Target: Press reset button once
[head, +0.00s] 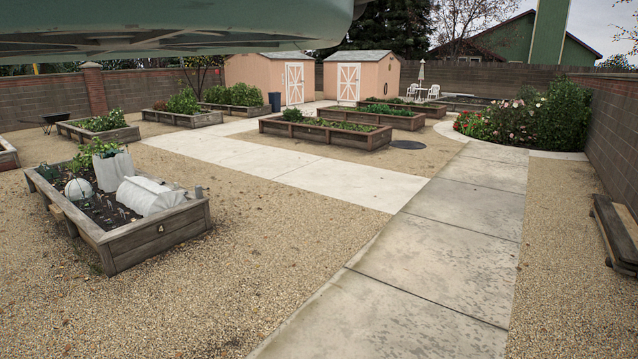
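No reset button can be made out in the head view. My gripper is not in view. A large grey-green rounded shape covers the top left of the picture, very close to the camera; I cannot tell what it is.
A concrete path (440,250) runs ahead over gravel (200,300), with a branch (290,165) to the left. A wooden raised bed marked 4 (158,238) stands left. More beds (325,136), two sheds (362,77) and flowering bushes (540,115) lie beyond. Stacked planks (615,235) lie right, by a brick wall (612,125).

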